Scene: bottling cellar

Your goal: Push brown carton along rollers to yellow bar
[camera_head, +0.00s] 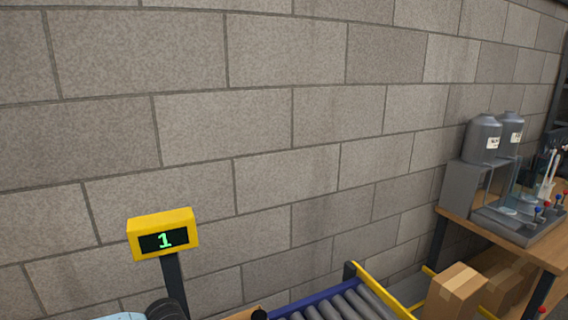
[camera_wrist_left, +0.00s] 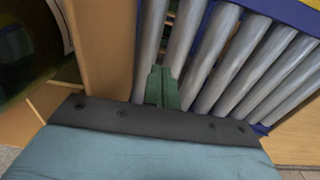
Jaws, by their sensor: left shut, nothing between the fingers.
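The roller conveyor (camera_head: 322,306) enters at the bottom of the head view, with grey rollers and a blue side rail. A yellow bar (camera_head: 382,289) crosses its right end. A brown panel (camera_wrist_left: 104,45), seemingly the brown carton's side, stands left of the fingers in the wrist view; most of it is out of frame. A small brown edge (camera_head: 243,314) at the bottom of the head view may be the same carton. My left gripper (camera_wrist_left: 163,88) is shut and empty, its green fingers over the rollers (camera_wrist_left: 215,60) to the right of the panel. My right gripper is not seen.
A yellow display (camera_head: 163,236) reading 1 stands on a post left of the conveyor. A block wall (camera_head: 290,120) rises behind. At right, a wooden table (camera_head: 490,232) holds grey equipment, with other brown cartons (camera_head: 455,291) below it.

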